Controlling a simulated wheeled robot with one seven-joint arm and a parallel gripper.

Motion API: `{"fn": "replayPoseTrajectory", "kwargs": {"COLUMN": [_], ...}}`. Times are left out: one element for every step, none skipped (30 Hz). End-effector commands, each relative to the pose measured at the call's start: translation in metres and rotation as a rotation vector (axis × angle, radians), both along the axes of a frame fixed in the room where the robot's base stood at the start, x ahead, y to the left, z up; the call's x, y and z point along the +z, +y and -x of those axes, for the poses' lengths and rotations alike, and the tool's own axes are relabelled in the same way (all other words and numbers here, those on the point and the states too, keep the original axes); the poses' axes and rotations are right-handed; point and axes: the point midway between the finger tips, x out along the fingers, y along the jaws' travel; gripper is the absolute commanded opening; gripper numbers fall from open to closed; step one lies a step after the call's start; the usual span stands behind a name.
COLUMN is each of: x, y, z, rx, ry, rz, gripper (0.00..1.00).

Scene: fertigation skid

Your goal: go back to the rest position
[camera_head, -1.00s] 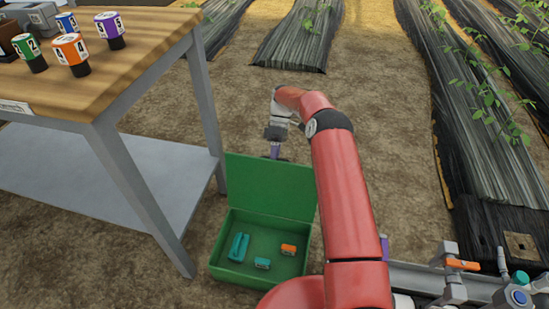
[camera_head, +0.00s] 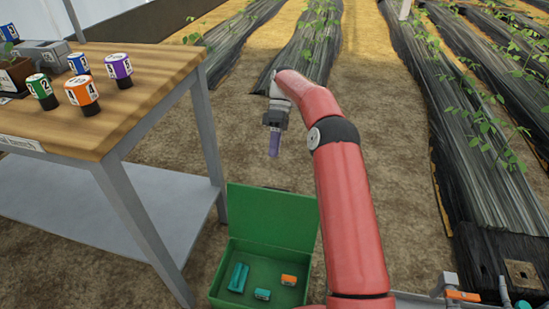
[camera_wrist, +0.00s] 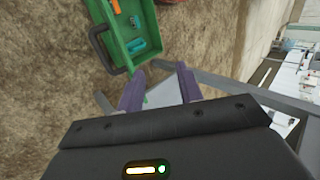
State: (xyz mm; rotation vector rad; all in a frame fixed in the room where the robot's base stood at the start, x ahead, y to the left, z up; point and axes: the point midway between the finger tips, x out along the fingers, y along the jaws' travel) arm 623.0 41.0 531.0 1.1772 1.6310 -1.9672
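My gripper (camera_head: 273,154) hangs fingers down from the red arm, in the air above and behind the green box in the head view. In the wrist view its two purple fingers (camera_wrist: 159,78) stand apart with nothing visible between them, so it is open and empty. No object is held.
The open green box (camera_head: 272,216) on the soil holds teal and orange parts. The wooden-topped table (camera_head: 150,75) at left carries numbered, coloured knobs (camera_head: 82,92) and a plant pot. Plastic-covered plant beds (camera_head: 470,140) run at right. Bare soil lies between.

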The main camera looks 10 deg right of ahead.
Motion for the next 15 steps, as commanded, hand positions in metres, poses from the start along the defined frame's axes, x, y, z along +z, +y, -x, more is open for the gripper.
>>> {"fn": "replayPoseTrajectory", "kwargs": {"x": [0.011,0.013,0.0149,0.0159,0.0167,0.0171,0.0173,0.0173,0.0171,0.0169,0.0167,0.0166,0.0165,0.0164,0.0164], "y": [0.0001,0.0,0.0,0.0,0.0,-0.0001,-0.0001,-0.0001,-0.0001,0.0,-0.0001,-0.0001,-0.0001,-0.0001,-0.0001], "z": [0.0,0.0,0.0001,0.0001,0.0001,0.0001,0.0002,0.0002,0.0001,0.0002,0.0002,0.0001,0.0002,0.0001,0.0001], "rx": [0.0,0.0,0.0,0.0,0.0,0.0,0.0,0.0,0.0,0.0,0.0,0.0,0.0,0.0,0.0], "ry": [0.0,0.0,0.001,0.001,0.001,0.001,0.001,0.001,0.001,0.001,0.001,0.001,0.001,0.001,0.001], "rz": [0.0,0.0,0.0,0.0,0.0,0.0,0.0,0.0,0.0,0.0,0.0,0.0,0.0,0.0,0.0], "gripper": [0.36,0.36,0.36,0.36,0.36,0.36,0.36,0.36,0.36,0.36,0.36,0.36,0.36,0.36,0.36]}}
